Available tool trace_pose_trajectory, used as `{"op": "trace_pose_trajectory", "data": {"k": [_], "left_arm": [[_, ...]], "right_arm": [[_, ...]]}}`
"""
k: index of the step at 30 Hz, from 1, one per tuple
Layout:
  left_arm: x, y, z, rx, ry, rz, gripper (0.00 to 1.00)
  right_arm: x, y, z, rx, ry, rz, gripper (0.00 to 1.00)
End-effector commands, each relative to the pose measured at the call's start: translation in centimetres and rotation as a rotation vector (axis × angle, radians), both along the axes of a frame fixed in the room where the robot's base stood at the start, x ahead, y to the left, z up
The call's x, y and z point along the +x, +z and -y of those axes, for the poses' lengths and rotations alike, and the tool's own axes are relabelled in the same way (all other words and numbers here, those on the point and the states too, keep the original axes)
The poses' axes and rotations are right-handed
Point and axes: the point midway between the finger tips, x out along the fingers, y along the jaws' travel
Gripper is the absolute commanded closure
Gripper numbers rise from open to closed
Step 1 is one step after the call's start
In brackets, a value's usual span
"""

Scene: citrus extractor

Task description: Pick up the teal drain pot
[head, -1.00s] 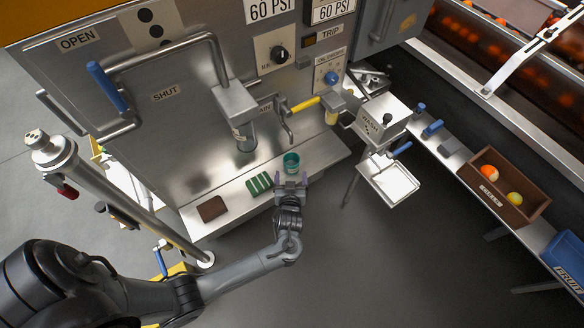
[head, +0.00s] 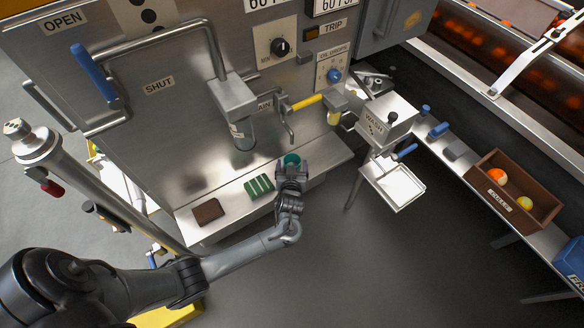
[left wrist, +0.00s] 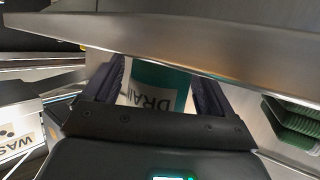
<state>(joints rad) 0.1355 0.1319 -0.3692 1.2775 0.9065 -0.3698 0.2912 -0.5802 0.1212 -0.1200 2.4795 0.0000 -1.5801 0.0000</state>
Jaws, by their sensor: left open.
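The teal drain pot (head: 291,159) stands on the steel shelf of the machine, below the drain tap. Its lower part is hidden behind my left gripper (head: 291,172) in the head view. In the left wrist view the pot (left wrist: 172,82), with a white label reading "DRAI", sits between the two dark fingers of my left gripper (left wrist: 160,88). The fingers are open on either side of it. Part of the pot's top is hidden by a steel edge. My right gripper is not in view.
On the shelf (head: 228,217) left of the pot lie a green ribbed block (head: 259,186) and a brown pad (head: 208,211). A steel edge (left wrist: 180,40) crosses close above the gripper in the wrist view. The wash stand (head: 385,120) and its white tray (head: 393,185) are at right.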

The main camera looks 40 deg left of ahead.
Motion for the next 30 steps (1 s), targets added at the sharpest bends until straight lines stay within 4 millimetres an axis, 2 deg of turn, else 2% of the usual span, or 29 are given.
{"op": "trace_pose_trajectory", "data": {"k": [2,15,23,30], "left_arm": [[0.0,0.0,0.0,-0.001,0.0,-0.001,0.15],[0.0,0.0,0.1,0.0,0.0,0.0,0.78],[0.0,0.3,0.1,0.0,-0.001,0.0,0.78],[0.0,2.1,0.1,-0.001,0.0,0.001,0.78]], "right_arm": [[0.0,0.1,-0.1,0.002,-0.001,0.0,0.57],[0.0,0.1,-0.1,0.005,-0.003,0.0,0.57],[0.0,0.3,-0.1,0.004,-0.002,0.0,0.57],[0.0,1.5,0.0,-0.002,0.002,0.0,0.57]]}}
